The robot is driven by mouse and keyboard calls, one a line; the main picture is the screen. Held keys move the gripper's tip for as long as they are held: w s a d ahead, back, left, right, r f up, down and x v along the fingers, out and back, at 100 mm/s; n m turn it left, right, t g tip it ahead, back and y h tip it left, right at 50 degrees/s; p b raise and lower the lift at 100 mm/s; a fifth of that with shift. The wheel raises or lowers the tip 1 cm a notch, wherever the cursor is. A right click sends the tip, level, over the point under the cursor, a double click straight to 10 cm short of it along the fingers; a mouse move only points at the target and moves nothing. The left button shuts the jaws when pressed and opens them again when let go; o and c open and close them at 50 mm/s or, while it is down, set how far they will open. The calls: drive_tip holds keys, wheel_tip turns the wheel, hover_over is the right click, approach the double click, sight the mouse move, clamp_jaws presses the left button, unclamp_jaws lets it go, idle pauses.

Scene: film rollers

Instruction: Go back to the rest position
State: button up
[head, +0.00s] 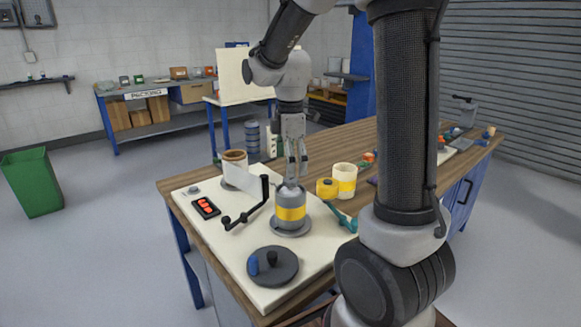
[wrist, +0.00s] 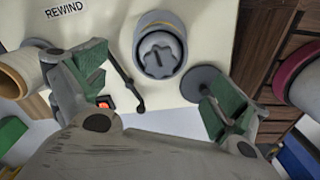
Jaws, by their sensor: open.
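My gripper (head: 296,172) hangs from the arm above the white machine plate (head: 246,254) on the workbench. Its two fingers are apart with nothing between them. In the wrist view my gripper (wrist: 155,85) shows green finger pads spread wide. A grey cylinder with a yellow band (head: 290,207) stands upright on a round base just below the fingertips in the head view. A grey round top with a slotted knob (wrist: 160,52), apparently that cylinder, lies beyond the fingers in the wrist view. I cannot tell the exact gap between fingertips and cylinder.
Space above the bench's far end looks clear.

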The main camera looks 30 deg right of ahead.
idle(0.4)
drive_tip(key=shift+m, duration=0.9)
drive_tip(key=s+m, duration=0.1)
drive_tip(key=m, duration=0.1)
drive_tip(key=s+f+m, duration=0.1)
drive_tip(key=shift+s+m+g, duration=0.25)
drive_tip(key=shift+m+g, duration=0.05)
drive_tip(key=shift+m, duration=0.1)
drive_tip(key=s+r+m+t, duration=0.2)
drive_tip(key=s+r+m, duration=0.2)
drive_tip(key=s, duration=0.4)
drive_tip(key=s+d+r+m+t, duration=0.1)
drive_tip(key=s+r+m+t, duration=0.2)
drive_tip(key=s, duration=0.6)
drive_tip(key=shift+d+r+m, duration=0.3)
drive_tip(key=shift+r+m, duration=0.9)
drive_tip(key=shift+m, duration=0.1)
